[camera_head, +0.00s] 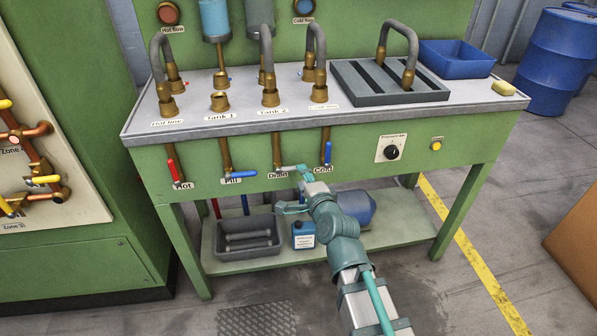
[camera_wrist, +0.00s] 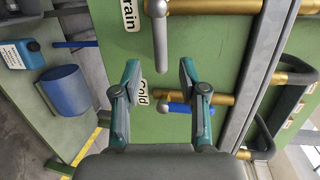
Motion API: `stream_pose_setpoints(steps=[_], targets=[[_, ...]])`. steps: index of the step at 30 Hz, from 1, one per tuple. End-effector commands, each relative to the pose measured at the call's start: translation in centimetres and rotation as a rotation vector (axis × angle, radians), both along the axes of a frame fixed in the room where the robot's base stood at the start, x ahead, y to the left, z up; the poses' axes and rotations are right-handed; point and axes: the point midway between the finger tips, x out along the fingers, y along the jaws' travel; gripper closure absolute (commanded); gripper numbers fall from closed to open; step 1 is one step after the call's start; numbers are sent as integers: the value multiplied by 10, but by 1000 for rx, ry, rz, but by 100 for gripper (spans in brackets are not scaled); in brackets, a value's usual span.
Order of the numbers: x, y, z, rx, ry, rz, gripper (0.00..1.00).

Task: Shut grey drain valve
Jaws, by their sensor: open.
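The grey drain valve handle (camera_head: 287,168) sits at the foot of the brass Drain pipe (camera_head: 277,148), on the green bench front. It points to the right, crosswise to its pipe. In the wrist view the grey handle (camera_wrist: 161,45) hangs down the picture from its brass pivot, and its rounded end lies between my fingertips in the picture. My gripper (camera_head: 296,189) is open and empty, close to the handle's free end. In the wrist view my gripper (camera_wrist: 158,72) has a finger on either side of that end, with visible gaps. I cannot tell the depth between them.
The blue Cold handle (camera_head: 328,152) is just right of my gripper, in line with its pipe. A grey bin (camera_head: 247,238) and blue canister (camera_head: 303,236) stand on the lower shelf.

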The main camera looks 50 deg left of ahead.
Motion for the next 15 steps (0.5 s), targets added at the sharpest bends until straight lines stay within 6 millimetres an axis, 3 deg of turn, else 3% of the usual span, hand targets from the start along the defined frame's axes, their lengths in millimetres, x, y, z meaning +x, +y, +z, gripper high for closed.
stream_pose_setpoints(steps=[1, 6, 15], targets=[[-7, -15, 2, 1, -1, -1, 58], [-19, -42, 8, 1, 0, -1, 58], [-25, -55, 12, 0, 1, 0, 58]])
